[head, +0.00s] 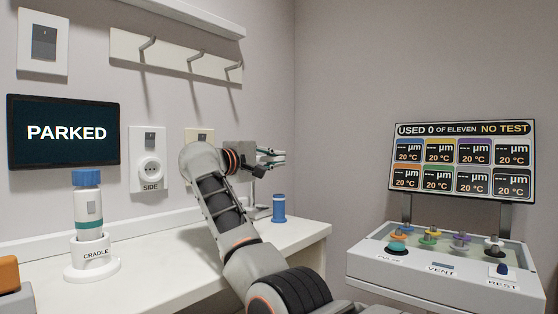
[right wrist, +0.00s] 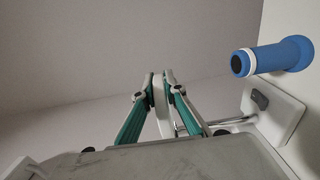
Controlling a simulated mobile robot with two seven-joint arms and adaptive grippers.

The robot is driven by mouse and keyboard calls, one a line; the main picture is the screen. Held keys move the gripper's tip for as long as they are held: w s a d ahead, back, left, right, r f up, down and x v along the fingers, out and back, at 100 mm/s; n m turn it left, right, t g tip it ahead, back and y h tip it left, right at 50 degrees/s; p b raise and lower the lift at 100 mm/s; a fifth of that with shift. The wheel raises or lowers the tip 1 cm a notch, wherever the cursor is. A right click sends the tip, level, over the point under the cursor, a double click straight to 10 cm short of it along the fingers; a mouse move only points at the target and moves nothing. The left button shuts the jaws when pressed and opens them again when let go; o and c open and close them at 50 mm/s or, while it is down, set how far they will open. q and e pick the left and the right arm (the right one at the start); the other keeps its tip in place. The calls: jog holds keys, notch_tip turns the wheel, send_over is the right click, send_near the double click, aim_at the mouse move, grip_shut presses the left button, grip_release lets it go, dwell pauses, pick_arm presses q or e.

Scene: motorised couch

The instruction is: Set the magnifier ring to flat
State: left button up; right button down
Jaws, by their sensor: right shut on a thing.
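My right gripper (head: 272,158) is above the counter, in front of the wall. In the right wrist view its fingers (right wrist: 158,82) are closed on a thin pale piece (right wrist: 160,108), which looks like the magnifier ring seen edge-on. A slim metal post (head: 252,190) stands on the counter below the gripper. The right wrist view shows a metal rod (right wrist: 236,121) running to a pale plate (right wrist: 286,120) with a dark knob. The ring's face and tilt cannot be made out, and my arm hides part of the stand. My left gripper is not in view.
A blue spool-shaped piece (head: 279,208) stands on the counter (head: 300,236) right of the post. A blue-capped bottle (head: 87,200) stands in the cradle (head: 92,262) at left. A panel of coloured knobs (head: 450,270) is at right. Wall hooks (head: 190,60) are above.

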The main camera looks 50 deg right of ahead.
jog(key=shift+f, duration=0.15)
jog(key=c, duration=2.1)
grip_release()
jog(key=shift+a, duration=0.15)
jog(key=a, duration=0.8)
jog(key=s+a, duration=0.1)
jog(key=a, duration=0.2)
jog(key=shift+a, duration=0.4)
